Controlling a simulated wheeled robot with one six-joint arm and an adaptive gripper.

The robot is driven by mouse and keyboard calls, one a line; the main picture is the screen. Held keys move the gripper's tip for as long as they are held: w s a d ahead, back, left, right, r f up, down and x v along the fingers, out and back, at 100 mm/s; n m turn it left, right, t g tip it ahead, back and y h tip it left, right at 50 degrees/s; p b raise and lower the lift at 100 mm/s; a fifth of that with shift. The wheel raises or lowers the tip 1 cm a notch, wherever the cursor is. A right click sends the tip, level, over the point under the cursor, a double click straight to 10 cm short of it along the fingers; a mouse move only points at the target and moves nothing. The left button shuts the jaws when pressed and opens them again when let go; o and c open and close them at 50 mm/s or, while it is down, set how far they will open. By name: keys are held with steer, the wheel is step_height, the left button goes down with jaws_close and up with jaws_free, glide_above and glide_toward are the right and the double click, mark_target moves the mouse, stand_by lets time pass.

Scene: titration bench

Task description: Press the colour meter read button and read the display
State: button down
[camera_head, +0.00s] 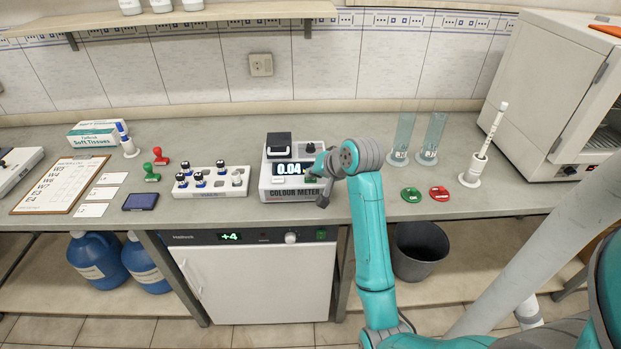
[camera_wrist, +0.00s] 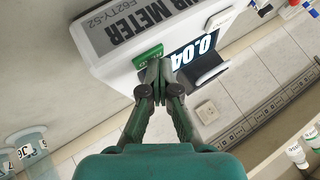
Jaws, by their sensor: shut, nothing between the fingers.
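The colour meter (camera_head: 290,191) stands on the bench, a white box with a grey name label and a dark block on top. Its lit display (camera_head: 288,168) reads 0.04; in the wrist view the display (camera_wrist: 205,47) is partly hidden by a dark part. A green button (camera_wrist: 148,57) shows on the meter's face in the wrist view. My gripper (camera_wrist: 160,66) is shut and empty, its fingertips right beside the button; I cannot tell whether they touch it. In the head view my gripper (camera_head: 309,175) is at the meter's right front, hiding part of it.
A white rack (camera_head: 211,190) with several dark-capped vials stands left of the meter. Two glass cylinders (camera_head: 402,135) (camera_head: 434,135) stand to the right at the back. Green (camera_head: 411,194) and red (camera_head: 439,193) discs lie in front of them. A white cabinet (camera_head: 545,85) stands far right.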

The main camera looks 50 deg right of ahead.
steer(key=shift+r, duration=0.9)
steer(key=shift+r, duration=0.1)
steer(key=shift+r, duration=2.4)
